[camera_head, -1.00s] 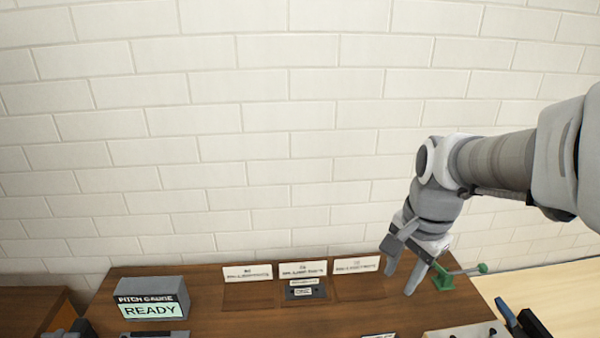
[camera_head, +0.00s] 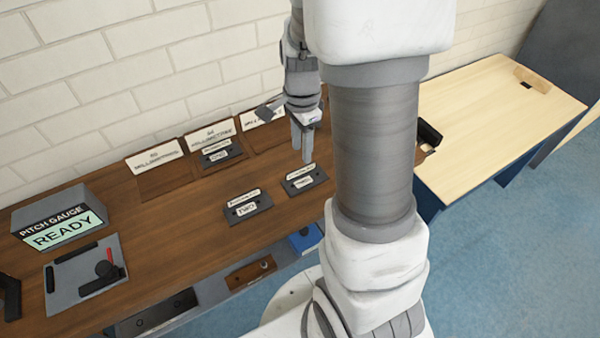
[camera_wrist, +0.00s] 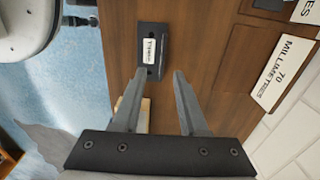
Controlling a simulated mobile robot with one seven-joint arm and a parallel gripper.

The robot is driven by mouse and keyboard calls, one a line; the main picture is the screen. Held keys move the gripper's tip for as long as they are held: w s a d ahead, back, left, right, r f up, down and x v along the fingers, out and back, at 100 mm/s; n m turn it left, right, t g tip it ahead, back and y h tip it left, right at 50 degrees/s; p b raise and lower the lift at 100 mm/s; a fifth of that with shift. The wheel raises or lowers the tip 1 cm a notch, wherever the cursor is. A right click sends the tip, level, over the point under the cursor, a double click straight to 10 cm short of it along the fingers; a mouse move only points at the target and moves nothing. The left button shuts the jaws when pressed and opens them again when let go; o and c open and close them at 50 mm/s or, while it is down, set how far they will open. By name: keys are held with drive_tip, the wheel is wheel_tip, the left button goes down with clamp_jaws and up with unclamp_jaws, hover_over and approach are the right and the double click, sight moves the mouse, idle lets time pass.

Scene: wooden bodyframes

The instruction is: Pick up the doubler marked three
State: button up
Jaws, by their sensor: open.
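The doubler marked three (camera_head: 305,180) is a dark flat block with white labels, lying on the brown bench near its front edge. In the wrist view it (camera_wrist: 152,66) lies just beyond my fingertips, with its label readable as three. My gripper (camera_head: 303,155) is open and points down above the bench, just behind this doubler in the head view. In the wrist view the jaws (camera_wrist: 160,76) are apart and empty. The doubler marked two (camera_head: 247,208) lies to its left. The doubler marked one (camera_head: 222,154) sits in the middle recess at the back.
Signs in millimetres (camera_head: 154,155) stand along the bench's back edge by the wall. The pitch gauge box (camera_head: 60,222) reads READY at the left, with a grey plate (camera_head: 85,275) in front. A pale table (camera_head: 490,110) stands to the right. Bare bench lies left of the doublers.

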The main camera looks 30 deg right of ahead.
sight(301, 168)
drive_tip(key=f+b, duration=0.1)
drive_tip(key=f, duration=0.2)
drive_tip(key=f+b, duration=0.1)
drive_tip(key=f, duration=0.3)
drive_tip(key=shift+w, duration=0.2)
drive_tip(key=shift+r, duration=0.1)
clamp_jaws()
idle(1.1)
